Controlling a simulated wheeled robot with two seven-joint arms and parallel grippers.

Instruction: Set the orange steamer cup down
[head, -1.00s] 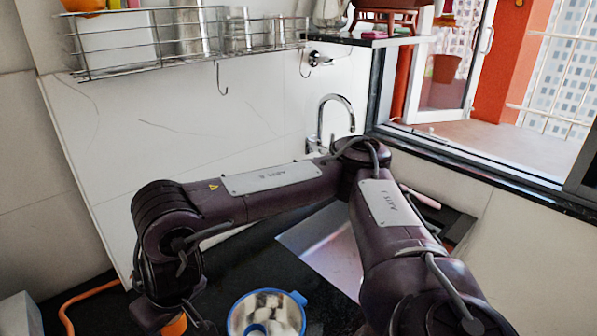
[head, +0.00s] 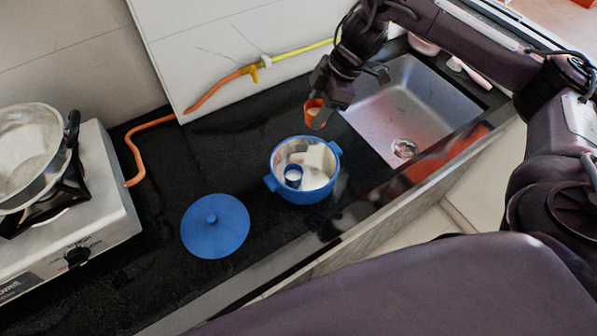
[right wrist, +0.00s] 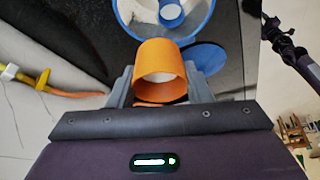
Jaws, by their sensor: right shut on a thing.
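The orange steamer cup (head: 313,106) is in the jaws of my right gripper (head: 325,112), over or on the black counter behind the blue pot; I cannot tell if its base touches. In the right wrist view the cup (right wrist: 160,68) is between the two fingers (right wrist: 160,92), its open end facing the camera. The blue pot (head: 300,190) stands open on the counter, with a small blue cup (head: 293,176) and a whitish piece inside. My left gripper (right wrist: 280,38) seems to show at the upper right of the right wrist view, too small to read.
A blue lid (head: 215,226) lies on the counter left of the pot. The sink (head: 415,105) is to the right of the orange cup. A stove (head: 100,215) with a metal pan (head: 28,155) is at left. An orange hose (head: 140,150) runs along the wall.

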